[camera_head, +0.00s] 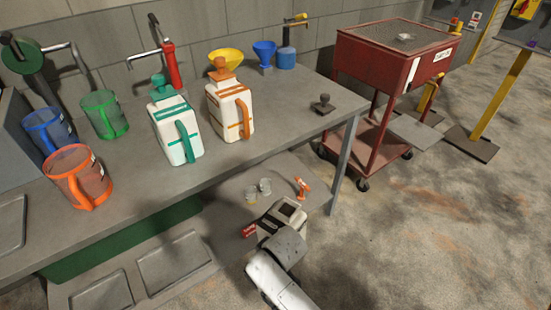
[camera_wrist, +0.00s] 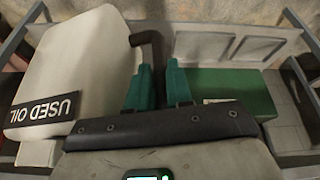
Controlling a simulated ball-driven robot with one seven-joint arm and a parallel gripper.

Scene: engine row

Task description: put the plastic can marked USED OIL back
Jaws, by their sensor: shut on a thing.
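The plastic can (camera_wrist: 85,75) marked USED OIL fills the left of the wrist view. It is pale, with a dark handle (camera_wrist: 150,40) on its right side. My gripper (camera_wrist: 159,75) has green fingers, shut on the can at this handle; the exact grip is partly hidden. In the head view the can (camera_head: 291,212) shows at the end of my arm, in front of the bench's lower shelf. Its lower part is hidden by my arm, and I cannot tell whether it touches the shelf or floor.
The lower shelf (camera_head: 215,222) holds small grey pots (camera_head: 258,188), an orange object (camera_head: 302,187) and a red box (camera_head: 249,230). Above, the workbench (camera_head: 290,125) carries white jugs (camera_head: 175,130), measuring jugs (camera_head: 78,178) and funnels (camera_head: 226,58). A bench leg (camera_head: 343,165) and red cart (camera_head: 380,70) stand right. Open floor lies front right.

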